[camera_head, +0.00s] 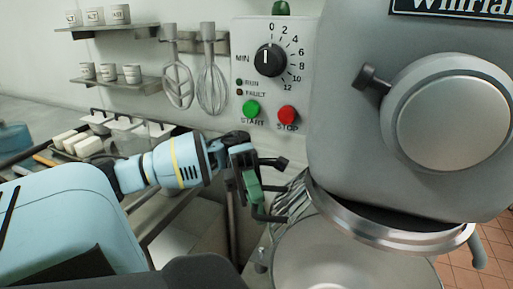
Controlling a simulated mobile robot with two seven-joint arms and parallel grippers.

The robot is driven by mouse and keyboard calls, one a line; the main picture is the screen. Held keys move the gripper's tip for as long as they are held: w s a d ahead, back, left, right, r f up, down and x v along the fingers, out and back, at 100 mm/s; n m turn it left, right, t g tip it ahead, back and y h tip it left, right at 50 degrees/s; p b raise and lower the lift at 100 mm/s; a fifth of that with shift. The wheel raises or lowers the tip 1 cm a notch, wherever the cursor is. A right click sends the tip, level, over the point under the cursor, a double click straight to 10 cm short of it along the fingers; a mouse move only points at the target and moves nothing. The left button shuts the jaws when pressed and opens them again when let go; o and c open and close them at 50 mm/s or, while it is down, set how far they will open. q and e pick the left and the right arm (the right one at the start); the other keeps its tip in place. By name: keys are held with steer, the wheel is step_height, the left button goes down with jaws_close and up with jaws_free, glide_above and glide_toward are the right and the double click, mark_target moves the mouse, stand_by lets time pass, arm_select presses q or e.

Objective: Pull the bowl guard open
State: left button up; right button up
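The bowl guard (290,197), a fan of metal wires, shows at the left of the mixer head, above the bowl rim. Its front part is not clearly visible. The steel mixing bowl (335,258) sits under the mixer head and is cut off by the bottom edge. My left gripper (252,178) is at the left side of the mixer, just left of the guard wires. A green bent part (254,190) shows at its fingers, close to the wires; I cannot tell whether it is gripped or touched. My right gripper is not in view.
The grey mixer head (415,130) fills the right side. A control panel (272,75) with a dial and start and stop buttons is behind. A whisk (212,88) hangs by wall shelves (112,82) with cups. Trays of ingredients (85,142) stand at left.

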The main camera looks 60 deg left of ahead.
arm_select(q)
steer(key=b+v, duration=0.2)
steer(key=v, duration=0.6)
steer(key=shift+d, duration=0.1)
stand_by(0.6)
